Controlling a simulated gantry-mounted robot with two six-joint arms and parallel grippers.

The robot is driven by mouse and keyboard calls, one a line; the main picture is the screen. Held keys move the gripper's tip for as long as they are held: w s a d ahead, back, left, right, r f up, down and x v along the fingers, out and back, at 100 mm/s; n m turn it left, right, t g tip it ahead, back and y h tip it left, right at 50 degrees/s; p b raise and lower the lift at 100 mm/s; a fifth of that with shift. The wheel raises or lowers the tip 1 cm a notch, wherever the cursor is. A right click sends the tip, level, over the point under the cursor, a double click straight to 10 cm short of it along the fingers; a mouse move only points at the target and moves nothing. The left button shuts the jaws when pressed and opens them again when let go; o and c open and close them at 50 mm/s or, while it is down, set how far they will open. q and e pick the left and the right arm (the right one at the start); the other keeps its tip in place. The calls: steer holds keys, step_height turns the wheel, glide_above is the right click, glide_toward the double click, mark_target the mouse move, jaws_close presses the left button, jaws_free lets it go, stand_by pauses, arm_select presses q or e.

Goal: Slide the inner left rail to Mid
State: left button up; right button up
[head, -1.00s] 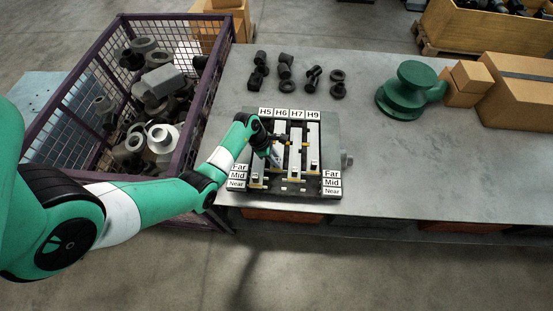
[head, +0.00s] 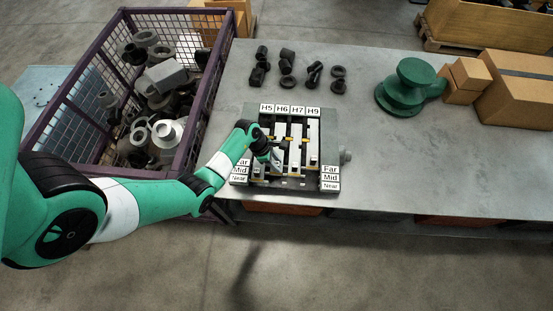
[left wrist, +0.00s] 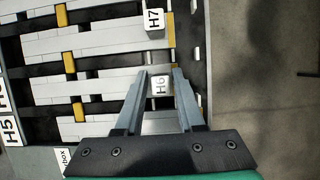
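The rail fixture (head: 247,117) lies on the bench with light rails tagged H5, H6, H7 and H9 along its far edge. Far, Mid and Near labels stand at both near corners. The inner left rail is H6; the arm partly covers it in the head view. Its H6 handle tag (left wrist: 160,86) shows in the left wrist view between the fingers of my left gripper (left wrist: 160,74). The fingers stand apart, one on each side of the handle, with a narrow gap seeming to remain. In the head view the left gripper (head: 277,160) is low over the fixture. My right gripper is not visible.
Neighbouring H7 handle (left wrist: 155,19) is close to the fingers. A purple mesh crate (head: 190,125) of metal parts stands left of the fixture. Several dark fittings (head: 287,67) lie behind it, and a green part (head: 403,88) and cardboard boxes (head: 520,90) stand right. The bench front right is clear.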

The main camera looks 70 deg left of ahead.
arm_select(q)
steer(key=shift+o, duration=1.1)
steer(key=p+v, duration=0.2)
steer(key=v, duration=0.9)
steer(key=shift+r+p, duration=0.3)
